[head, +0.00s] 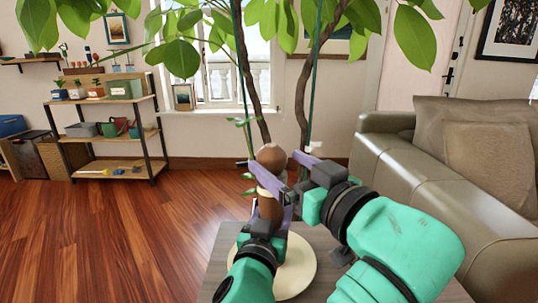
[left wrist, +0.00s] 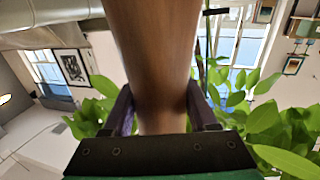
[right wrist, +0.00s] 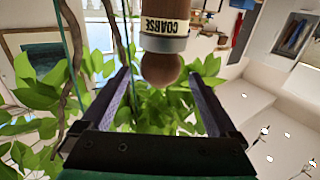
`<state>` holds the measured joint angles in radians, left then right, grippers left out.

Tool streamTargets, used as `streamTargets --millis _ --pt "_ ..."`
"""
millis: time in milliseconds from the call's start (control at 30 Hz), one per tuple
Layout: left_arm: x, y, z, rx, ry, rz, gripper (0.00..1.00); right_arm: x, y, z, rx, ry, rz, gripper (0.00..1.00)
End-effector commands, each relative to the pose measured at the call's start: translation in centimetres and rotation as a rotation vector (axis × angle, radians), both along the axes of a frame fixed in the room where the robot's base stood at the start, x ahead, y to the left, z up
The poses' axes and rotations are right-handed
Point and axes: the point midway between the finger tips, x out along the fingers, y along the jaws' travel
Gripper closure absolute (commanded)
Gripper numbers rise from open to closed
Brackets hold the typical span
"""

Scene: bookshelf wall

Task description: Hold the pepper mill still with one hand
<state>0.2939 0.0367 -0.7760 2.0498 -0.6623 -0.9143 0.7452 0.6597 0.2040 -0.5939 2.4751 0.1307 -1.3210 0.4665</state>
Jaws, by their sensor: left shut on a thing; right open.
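The brown wooden pepper mill (head: 271,157) stands upright above a round cream plate in the head view; my arms hide part of its lower body. My left gripper (head: 268,212) is shut on the mill's lower body; in the left wrist view its fingers sit on both sides of the wooden shaft (left wrist: 162,60). My right gripper (head: 276,162) is open at the mill's top. In the right wrist view the round knob (right wrist: 162,69) lies between its spread fingers, with gaps on both sides. A pale band reading "COARSE" (right wrist: 165,28) shows beside the knob.
The round cream plate (head: 300,275) lies on a grey wooden table (head: 222,262). A leafy plant (head: 300,100) with thin trunks rises just behind the mill. A leather sofa (head: 430,160) is at the right. A shelf rack (head: 110,130) stands far left, with open floor before it.

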Motion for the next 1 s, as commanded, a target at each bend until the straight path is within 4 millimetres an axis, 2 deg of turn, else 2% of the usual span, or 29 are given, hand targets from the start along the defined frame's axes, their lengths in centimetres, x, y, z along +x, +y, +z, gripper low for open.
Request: streamTargets --millis 100,533,633,733,833,900,1000 --pt "0.0 -0.1 -0.2 -0.001 0.005 -0.002 1.00 -0.6 -0.4 -0.1 -0.001 0.001 0.001 0.05" --pt "0.0 -0.1 -0.3 -0.002 0.006 -0.003 1.00 -0.6 -0.3 0.0 -0.002 -0.001 0.000 0.05" --pt "0.0 -0.1 -0.3 -0.002 0.006 -0.003 1.00 -0.8 0.2 0.9 -0.053 -0.069 0.005 0.05" --pt "0.0 -0.1 -0.3 -0.001 0.007 -0.003 1.00 -1.8 2.1 3.6 -0.225 -0.286 0.018 0.05" --pt "0.0 -0.1 -0.3 -0.001 0.007 -0.003 1.00 -3.5 5.0 6.6 -0.521 -0.641 0.018 0.05" --pt "0.0 -0.1 -0.3 -0.001 0.007 -0.003 1.00 -4.8 7.1 7.4 -0.768 -0.905 0.014 0.05" --pt "0.0 -0.1 -0.3 -0.001 0.007 -0.003 1.00 -5.7 8.6 7.3 -1.120 -1.248 -0.010 0.05"
